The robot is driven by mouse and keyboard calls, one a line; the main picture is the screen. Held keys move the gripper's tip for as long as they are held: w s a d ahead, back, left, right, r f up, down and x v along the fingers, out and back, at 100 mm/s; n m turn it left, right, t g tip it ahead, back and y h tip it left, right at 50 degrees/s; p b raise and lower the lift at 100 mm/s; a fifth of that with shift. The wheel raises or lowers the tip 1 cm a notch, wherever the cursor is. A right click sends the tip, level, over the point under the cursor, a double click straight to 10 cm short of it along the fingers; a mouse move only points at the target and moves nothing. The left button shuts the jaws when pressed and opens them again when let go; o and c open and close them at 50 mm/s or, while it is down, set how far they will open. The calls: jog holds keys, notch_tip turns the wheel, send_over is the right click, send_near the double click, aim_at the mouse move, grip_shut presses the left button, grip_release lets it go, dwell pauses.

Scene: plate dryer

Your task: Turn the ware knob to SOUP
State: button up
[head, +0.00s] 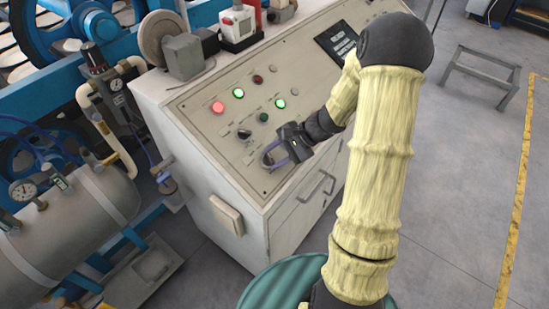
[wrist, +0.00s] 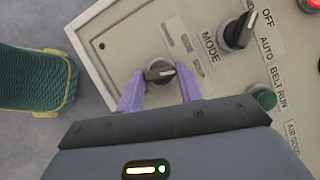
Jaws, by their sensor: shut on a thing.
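The ware knob (wrist: 160,72) is a grey round knob with a dark bar handle, near the corner of the panel in the wrist view. Its handle lies nearly left to right there, with a pale line toward the right end. Two small labels (wrist: 191,54) sit up and right of it, too blurred to read surely. My gripper (wrist: 162,88) has its two purple fingers on either side of the knob, shut on it. In the head view, my gripper (head: 273,155) is at the panel's lower front corner, and the fingers mostly hide the knob.
The mode knob (wrist: 238,32), with OFF and AUTO labels, is close by on the control panel (head: 290,75). A green button (wrist: 264,99) is near my right finger. A red lit button (head: 218,107) and green lights are farther up the panel. A teal drum (head: 285,280) stands below.

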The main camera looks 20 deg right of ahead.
jog(key=shift+d+m, duration=0.1)
jog(key=shift+m, duration=0.3)
jog(key=o, duration=1)
jog(key=v, duration=1.7)
jog(key=shift+s+d+b, duration=0.2)
jog(key=shift+s+b, duration=0.1)
jog(key=shift+b, duration=0.05)
